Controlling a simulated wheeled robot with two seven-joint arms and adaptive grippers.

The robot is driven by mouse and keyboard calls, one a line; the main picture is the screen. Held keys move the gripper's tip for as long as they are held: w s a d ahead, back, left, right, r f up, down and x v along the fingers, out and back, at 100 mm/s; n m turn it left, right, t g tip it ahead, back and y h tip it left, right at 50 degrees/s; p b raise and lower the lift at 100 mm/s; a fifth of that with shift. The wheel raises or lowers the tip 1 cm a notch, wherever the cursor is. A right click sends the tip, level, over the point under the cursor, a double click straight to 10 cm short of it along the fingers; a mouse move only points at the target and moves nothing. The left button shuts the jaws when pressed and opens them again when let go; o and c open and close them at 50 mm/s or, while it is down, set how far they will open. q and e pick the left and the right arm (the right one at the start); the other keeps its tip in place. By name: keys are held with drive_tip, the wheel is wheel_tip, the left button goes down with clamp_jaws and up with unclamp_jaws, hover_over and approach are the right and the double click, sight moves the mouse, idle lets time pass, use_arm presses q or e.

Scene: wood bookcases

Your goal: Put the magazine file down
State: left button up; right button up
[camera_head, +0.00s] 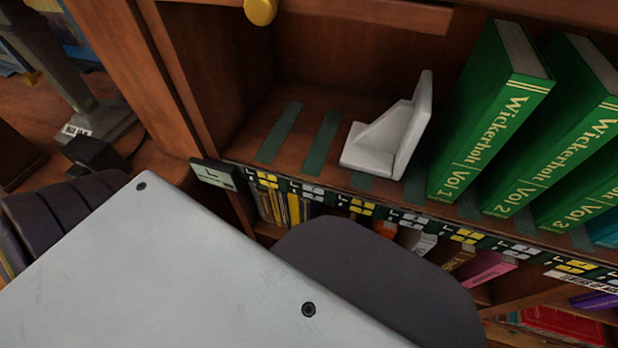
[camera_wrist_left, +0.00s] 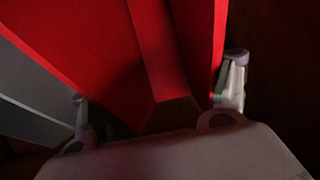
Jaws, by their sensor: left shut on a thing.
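In the left wrist view a red object (camera_wrist_left: 95,45), which looks like the magazine file, fills the middle between the two fingers. My left gripper (camera_wrist_left: 157,100) is shut on it, with one finger at its left side and one at its right edge. The object's far end runs out of the picture, and what is under it cannot be seen. In the head view I cannot make out the magazine file or my left gripper; large grey parts cover the lower left and middle. My right gripper is in neither view.
In the head view a shelf (camera_head: 355,181) has green tape strips (camera_head: 320,140) with bare wood around them. A white bookend (camera_head: 390,135) stands beside several green books (camera_head: 490,115). A lower shelf holds more books. In the wrist view a grey surface (camera_wrist_left: 30,90) lies left of the red object.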

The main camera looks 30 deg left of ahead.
use_arm(q)
drive_tip(key=o, duration=1.6)
drive_tip(key=shift+o, duration=0.2)
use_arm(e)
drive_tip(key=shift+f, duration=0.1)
use_arm(q)
drive_tip(key=shift+r, duration=0.1)
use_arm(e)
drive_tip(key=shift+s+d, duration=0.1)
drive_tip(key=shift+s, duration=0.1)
